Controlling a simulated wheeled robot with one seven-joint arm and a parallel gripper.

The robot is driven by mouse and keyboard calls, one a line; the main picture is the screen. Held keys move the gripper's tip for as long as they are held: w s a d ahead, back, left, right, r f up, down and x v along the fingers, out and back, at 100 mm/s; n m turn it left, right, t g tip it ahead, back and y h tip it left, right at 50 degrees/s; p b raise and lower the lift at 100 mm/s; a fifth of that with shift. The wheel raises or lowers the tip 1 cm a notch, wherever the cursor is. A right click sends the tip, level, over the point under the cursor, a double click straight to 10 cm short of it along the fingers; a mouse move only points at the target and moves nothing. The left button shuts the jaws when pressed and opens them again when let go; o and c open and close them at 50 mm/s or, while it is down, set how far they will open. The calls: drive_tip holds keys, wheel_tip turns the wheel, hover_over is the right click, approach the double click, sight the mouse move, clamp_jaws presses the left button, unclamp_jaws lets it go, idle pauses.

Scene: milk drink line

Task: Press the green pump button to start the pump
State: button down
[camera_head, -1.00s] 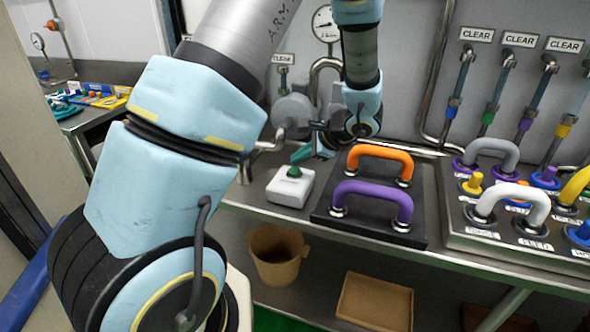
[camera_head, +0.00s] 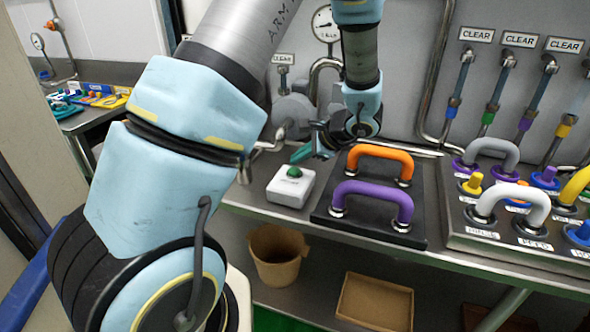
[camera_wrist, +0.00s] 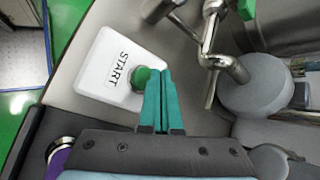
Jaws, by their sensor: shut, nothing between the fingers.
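The green pump button (camera_head: 294,172) is a round dome on a white box (camera_head: 290,190) on the metal counter, left of the black handle board. In the wrist view the white box (camera_wrist: 92,72) bears the word START, and the green button (camera_wrist: 139,77) shows at its right side, partly hidden by the fingertips. My gripper (camera_head: 296,156) has teal fingers, shut together and empty, just above and behind the box in the head view. In the wrist view the fingertips (camera_wrist: 158,72) overlap the button's edge. I cannot tell whether they touch it.
A black board (camera_head: 325,208) with an orange handle (camera_head: 382,156) and a purple handle (camera_head: 372,196) stands right of the box. A grey pump and pipes (camera_head: 290,112) stand behind. A panel of handles and knobs (camera_head: 462,232) is further right. Bare counter (camera_head: 250,190) lies left of the box.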

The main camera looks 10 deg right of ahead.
sight(298, 171)
drive_tip(key=shift+f, duration=0.15)
drive_tip(key=shift+f+b, duration=0.35)
drive_tip(key=shift+b, duration=0.25)
drive_tip(key=shift+f+b, duration=0.4)
drive_tip(key=shift+b, duration=0.1)
idle(0.7)
drive_tip(key=shift+r, duration=0.1)
drive_tip(key=shift+r+p, duration=0.55)
drive_tip(key=shift+r, duration=0.3)
wheel_tip(298, 171, up, 6)
drive_tip(key=p, duration=0.4)
